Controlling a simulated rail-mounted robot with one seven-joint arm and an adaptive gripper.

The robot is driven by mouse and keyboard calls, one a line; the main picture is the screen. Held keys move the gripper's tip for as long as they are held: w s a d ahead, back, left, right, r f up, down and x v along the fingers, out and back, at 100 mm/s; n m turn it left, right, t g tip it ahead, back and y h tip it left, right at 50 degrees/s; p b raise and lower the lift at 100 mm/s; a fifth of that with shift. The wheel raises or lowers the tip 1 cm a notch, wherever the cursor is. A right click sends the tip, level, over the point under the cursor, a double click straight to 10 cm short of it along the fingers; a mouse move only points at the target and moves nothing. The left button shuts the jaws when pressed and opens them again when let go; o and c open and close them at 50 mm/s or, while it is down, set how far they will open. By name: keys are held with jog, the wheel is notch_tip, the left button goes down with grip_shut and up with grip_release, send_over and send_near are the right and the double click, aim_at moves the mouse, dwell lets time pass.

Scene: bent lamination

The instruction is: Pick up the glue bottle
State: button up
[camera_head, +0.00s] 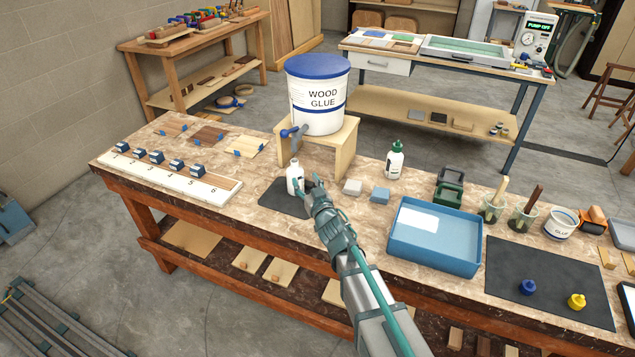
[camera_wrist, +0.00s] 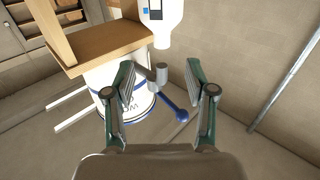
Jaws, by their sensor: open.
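A small white bottle (camera_head: 295,178) without a visible cap stands upright on a dark mat (camera_head: 284,198), below the tap of the wood glue bucket. My gripper (camera_head: 313,186) is just right of the bottle in the head view. In the wrist view the bottle (camera_wrist: 168,20) appears inverted at the top edge, with a blue and dark label. My gripper (camera_wrist: 158,75) is open there, nothing shows held between its fingers, and the bottle lies beyond the fingertips. A second white bottle with a green cap (camera_head: 394,160) stands further right on the table.
The large wood glue bucket (camera_head: 319,95) sits on a wooden stand (camera_head: 345,143), its tap (camera_head: 293,133) overhanging the mat. A numbered strip (camera_head: 170,177) lies at left. Small blocks (camera_head: 379,195) and a blue tray (camera_head: 436,237) are right of my gripper.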

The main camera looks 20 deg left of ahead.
aim_at(296, 164)
jog(key=p+x, duration=0.1)
jog(key=x, duration=0.4)
jog(key=shift+a, duration=0.25)
jog(key=shift+r+p+x, duration=0.2)
jog(key=shift+p+x, duration=0.55)
jog(key=shift+x, duration=2)
grip_shut()
